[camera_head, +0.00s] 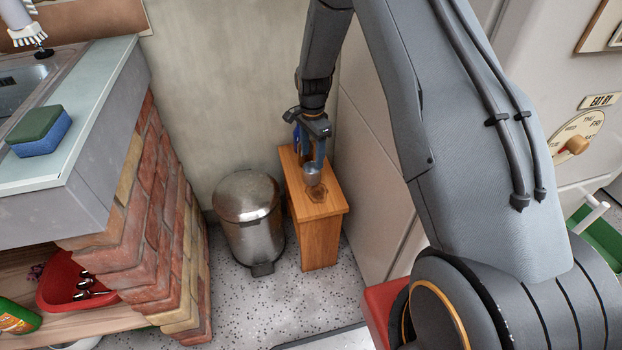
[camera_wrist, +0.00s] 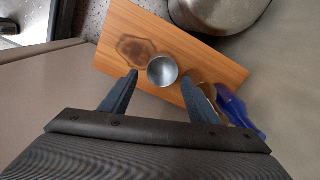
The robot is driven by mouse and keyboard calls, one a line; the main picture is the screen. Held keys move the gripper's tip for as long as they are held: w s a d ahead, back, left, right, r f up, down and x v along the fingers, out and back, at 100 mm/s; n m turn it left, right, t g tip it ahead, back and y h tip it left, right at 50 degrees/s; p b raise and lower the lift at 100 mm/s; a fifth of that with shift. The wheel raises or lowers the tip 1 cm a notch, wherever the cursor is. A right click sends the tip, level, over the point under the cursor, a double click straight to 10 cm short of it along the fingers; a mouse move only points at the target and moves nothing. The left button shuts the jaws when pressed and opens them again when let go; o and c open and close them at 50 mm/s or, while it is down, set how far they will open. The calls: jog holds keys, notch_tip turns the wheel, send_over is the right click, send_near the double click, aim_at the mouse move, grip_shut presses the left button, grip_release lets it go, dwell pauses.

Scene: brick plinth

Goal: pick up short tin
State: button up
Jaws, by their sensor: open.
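The short tin (camera_wrist: 162,71) is a round, silvery metal thing on a narrow wooden stand in the wrist view. It shows small and grey in the head view (camera_head: 312,176), partly hidden by my gripper. My gripper (camera_wrist: 160,76) is open, with one fingertip at each side of the tin in the wrist view. I cannot tell whether the fingers touch it. In the head view my gripper (camera_head: 315,160) hangs over the stand's top.
The wooden stand (camera_head: 320,238) has a dark stain on top. A blue object (camera_wrist: 232,104) stands close beside my right finger. A metal pedal bin (camera_head: 248,212) is left of the stand, and a pale panel (camera_head: 368,190) is right of it.

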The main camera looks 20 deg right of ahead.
aim_at(311, 170)
jog(key=f, duration=0.8)
jog(key=shift+w, duration=0.3)
jog(key=c, duration=0.8)
